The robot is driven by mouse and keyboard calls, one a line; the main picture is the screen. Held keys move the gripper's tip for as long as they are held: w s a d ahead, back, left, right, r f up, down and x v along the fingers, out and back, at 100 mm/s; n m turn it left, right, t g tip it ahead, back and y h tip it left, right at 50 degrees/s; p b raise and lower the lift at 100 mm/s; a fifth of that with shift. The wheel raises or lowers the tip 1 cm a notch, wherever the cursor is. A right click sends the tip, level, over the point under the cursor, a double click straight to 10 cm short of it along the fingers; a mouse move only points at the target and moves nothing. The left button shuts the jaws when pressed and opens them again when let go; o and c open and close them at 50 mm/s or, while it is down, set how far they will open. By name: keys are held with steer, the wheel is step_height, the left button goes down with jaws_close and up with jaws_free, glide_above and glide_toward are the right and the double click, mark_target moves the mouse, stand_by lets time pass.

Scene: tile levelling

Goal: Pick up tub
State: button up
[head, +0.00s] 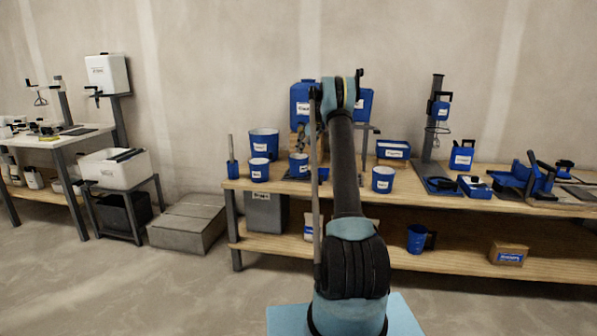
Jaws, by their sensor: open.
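Several blue tubs with white labels stand on the wooden bench; I cannot tell which one the task means. A larger round tub (264,143) stands at the back left, with a smaller one (259,171) in front of it. Another small tub (298,162) is just left of my arm, and one (382,180) is right of it. A low rectangular blue tub (393,149) is farther back.
Blue containers stand behind my arm. A post stand (434,130) and blue tools (530,178) fill the bench's right. The lower shelf (455,266) holds a blue jug (416,238) and a box (508,254). A grey platform (188,224) and a white table (60,136) are left.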

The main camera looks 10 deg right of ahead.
mark_target(298, 166)
steer(key=x, duration=0.7)
steer(key=shift+d+x, duration=0.2)
steer(key=shift+x, duration=2.5)
steer(key=shift+s, duration=0.15)
steer(key=c, duration=1)
steer(key=shift+c, duration=0.4)
